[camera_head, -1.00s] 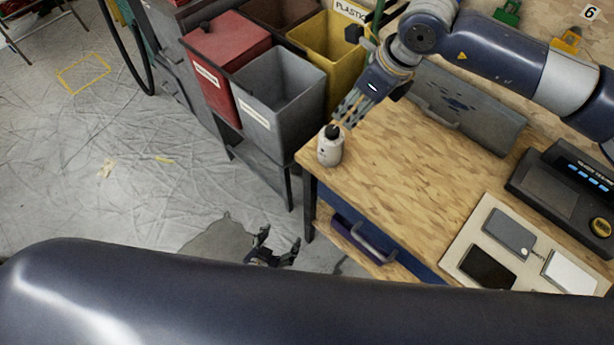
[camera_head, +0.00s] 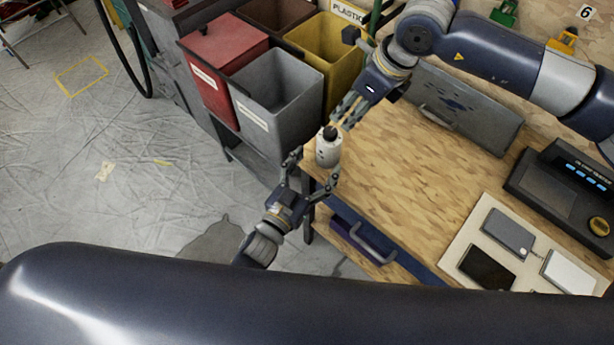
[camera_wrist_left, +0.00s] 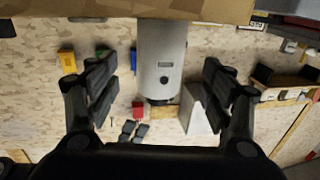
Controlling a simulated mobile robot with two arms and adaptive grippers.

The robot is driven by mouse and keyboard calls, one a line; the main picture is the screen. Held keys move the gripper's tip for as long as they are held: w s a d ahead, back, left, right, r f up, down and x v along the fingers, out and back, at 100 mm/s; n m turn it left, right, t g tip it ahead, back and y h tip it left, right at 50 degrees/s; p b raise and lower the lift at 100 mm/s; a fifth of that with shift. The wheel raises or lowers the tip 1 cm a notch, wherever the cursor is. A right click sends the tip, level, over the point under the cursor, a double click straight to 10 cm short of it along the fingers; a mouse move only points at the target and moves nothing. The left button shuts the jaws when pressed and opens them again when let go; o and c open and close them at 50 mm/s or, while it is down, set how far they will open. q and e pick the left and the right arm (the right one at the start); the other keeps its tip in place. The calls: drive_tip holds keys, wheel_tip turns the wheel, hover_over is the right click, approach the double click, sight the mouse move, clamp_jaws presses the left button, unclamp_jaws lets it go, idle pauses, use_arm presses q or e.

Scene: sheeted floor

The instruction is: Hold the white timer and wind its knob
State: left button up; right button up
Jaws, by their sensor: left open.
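The white timer (camera_head: 328,151) stands upright at the near left corner of the wooden table, its black knob (camera_head: 330,132) on top. In the left wrist view the timer (camera_wrist_left: 162,50) appears inverted between my left fingers, with a gap on each side. My left gripper (camera_head: 316,164) is open, with a finger on either side of the timer in the head view. My right gripper (camera_head: 340,122) points down at the knob from the upper right. Its fingertips are close to the knob; I cannot tell whether they touch it or how far they are apart.
The wooden table (camera_head: 400,170) has clear surface right of the timer. A grey bin (camera_head: 285,100), a red bin (camera_head: 215,70) and a yellow bin (camera_head: 335,50) stand behind left. A board (camera_head: 470,225) with flat devices sits at the right.

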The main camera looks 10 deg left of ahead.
sight(323, 156)
use_arm(q)
drive_tip(key=x, duration=0.6)
drive_tip(key=shift+w, duration=0.15)
